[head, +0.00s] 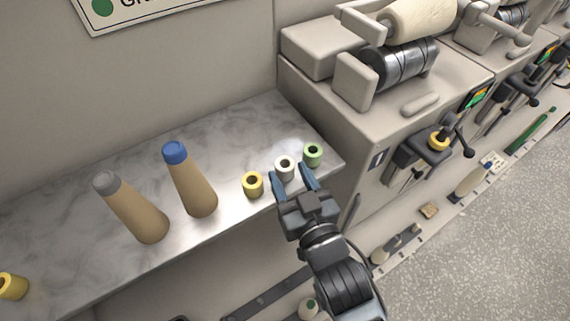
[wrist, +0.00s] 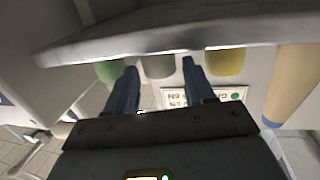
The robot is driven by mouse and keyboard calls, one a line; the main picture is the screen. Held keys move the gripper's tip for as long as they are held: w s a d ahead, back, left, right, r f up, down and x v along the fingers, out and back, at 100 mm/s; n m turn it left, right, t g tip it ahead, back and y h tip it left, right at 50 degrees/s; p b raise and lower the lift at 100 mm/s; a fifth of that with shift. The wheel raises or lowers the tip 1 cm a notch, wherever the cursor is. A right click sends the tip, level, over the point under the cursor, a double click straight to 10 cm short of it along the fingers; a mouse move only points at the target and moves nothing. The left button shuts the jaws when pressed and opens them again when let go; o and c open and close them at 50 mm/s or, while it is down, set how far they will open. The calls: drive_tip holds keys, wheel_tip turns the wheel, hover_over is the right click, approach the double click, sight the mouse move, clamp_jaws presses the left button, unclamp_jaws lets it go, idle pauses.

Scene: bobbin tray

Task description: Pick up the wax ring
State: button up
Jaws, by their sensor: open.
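A short white hollow cylinder (head: 285,166) stands upright on the marble shelf (head: 240,140) near its right end. It fits the wax ring best, though no label confirms this. My gripper (head: 289,173) is open, with its blue fingertips at the front of this white ring, one on each side. In the wrist view, which is upside down, the ring (wrist: 158,66) shows grey between the two spread fingers (wrist: 160,68). I cannot tell whether the fingers touch it. A yellow hollow cylinder (head: 252,186) and a green one (head: 312,156) stand close on either side.
Two tan cones, one blue-tipped (head: 192,185) and one grey-tipped (head: 135,212), stand further left. Another yellow cylinder (head: 12,287) is at the far left. A grey winding machine (head: 395,125) borders the shelf on the right. The shelf's front edge lies under my gripper.

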sight(289, 172)
drive_tip(key=shift+x, duration=1.85)
drive_tip(key=shift+r, duration=0.2)
drive_tip(key=shift+c, duration=0.4)
drive_tip(key=c, duration=0.6)
